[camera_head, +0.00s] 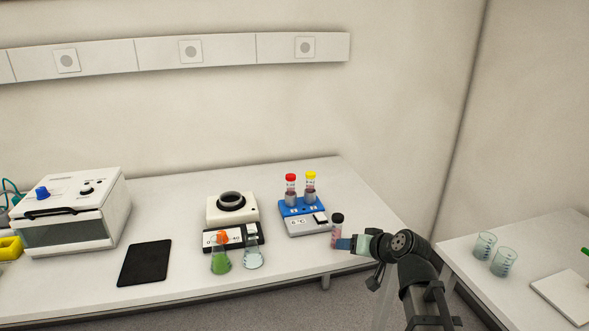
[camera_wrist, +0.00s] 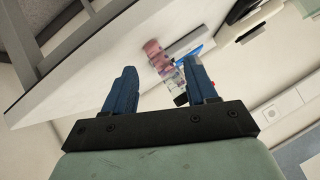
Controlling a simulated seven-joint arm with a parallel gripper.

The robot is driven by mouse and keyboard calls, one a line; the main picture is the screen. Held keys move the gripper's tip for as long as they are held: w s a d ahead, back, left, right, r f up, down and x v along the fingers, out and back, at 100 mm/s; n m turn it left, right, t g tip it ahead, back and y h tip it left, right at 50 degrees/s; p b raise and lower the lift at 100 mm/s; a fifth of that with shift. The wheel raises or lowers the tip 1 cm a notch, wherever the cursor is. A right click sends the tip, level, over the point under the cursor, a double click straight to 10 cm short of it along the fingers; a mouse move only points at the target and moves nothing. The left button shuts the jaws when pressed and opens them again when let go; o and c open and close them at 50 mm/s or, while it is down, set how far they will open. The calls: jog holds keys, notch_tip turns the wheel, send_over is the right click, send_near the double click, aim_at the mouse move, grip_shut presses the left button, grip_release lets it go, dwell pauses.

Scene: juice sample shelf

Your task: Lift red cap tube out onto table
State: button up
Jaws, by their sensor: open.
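The red cap tube (camera_head: 291,188) stands upright in the left well of a blue holder (camera_head: 303,227) in the head view. A yellow cap tube (camera_head: 311,187) stands in the right well. A black cap tube (camera_head: 337,228) with pinkish contents is on the table in front of the holder's right side. My gripper (camera_head: 344,243) is open, low beside the black cap tube and apart from the red cap tube. In the wrist view my gripper's fingers (camera_wrist: 160,84) are spread. Blurred tubes and the blue holder (camera_wrist: 196,53) show beyond them, partly behind the right finger.
A white instrument with a dark ring (camera_head: 232,205) stands left of the holder, with a green flask (camera_head: 220,258) and a clear flask (camera_head: 253,253) in front. A black mat (camera_head: 145,263) lies further left. Bare table (camera_head: 290,262) lies in front of the holder.

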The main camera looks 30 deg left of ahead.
jog(key=a+r+n+y, duration=0.3)
jog(key=a+r, duration=0.1)
jog(key=r, duration=0.5)
jog(key=h, duration=0.8)
send_near(292, 177)
jog(key=x, duration=0.3)
jog(key=shift+x, duration=4.55)
jog(key=shift+s, duration=0.15)
grip_shut()
